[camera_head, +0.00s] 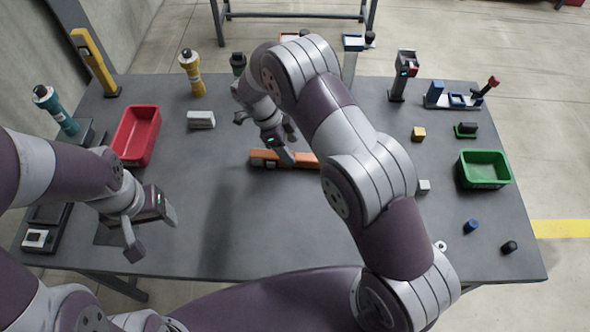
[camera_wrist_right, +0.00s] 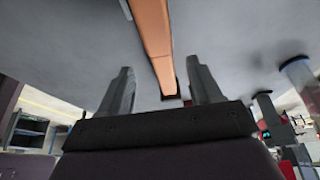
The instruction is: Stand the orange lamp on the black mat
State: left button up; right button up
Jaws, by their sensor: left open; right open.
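The orange lamp (camera_head: 262,158) lies on its side near the middle of the grey table, partly hidden behind my right gripper and arm. In the right wrist view the lamp (camera_wrist_right: 154,45) shows as a long orange bar running between the two fingers. My right gripper (camera_head: 277,150) is open over the lamp, with no clear grip on it. My left gripper (camera_head: 152,228) is open and empty above the table's left front. A dark flat square (camera_head: 108,236), which looks like the black mat, lies beside and partly behind the left gripper.
A red bin (camera_head: 137,136) and a white block (camera_head: 201,119) are at the left. A green bin (camera_head: 484,169) and several small blocks are at the right. Yellow (camera_head: 94,62) and teal (camera_head: 56,109) upright items stand along the left edge. The front middle is clear.

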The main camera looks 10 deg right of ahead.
aim_at(296, 156)
jog(key=shift+d+f+b, duration=0.15)
jog(key=shift+f+b, duration=0.15)
jog(key=shift+f, duration=0.25)
jog(key=b+x, duration=0.2)
jog(key=x, duration=0.1)
jog(key=shift+f, duration=0.1)
jog(key=shift+d+f+p, duration=0.1)
jog(key=shift+d+p, duration=0.1)
jog(key=shift+p, duration=0.25)
jog(key=shift+d+f, duration=0.15)
jog(key=shift+f, duration=0.3)
grip_shut()
jog(key=shift+r, duration=0.1)
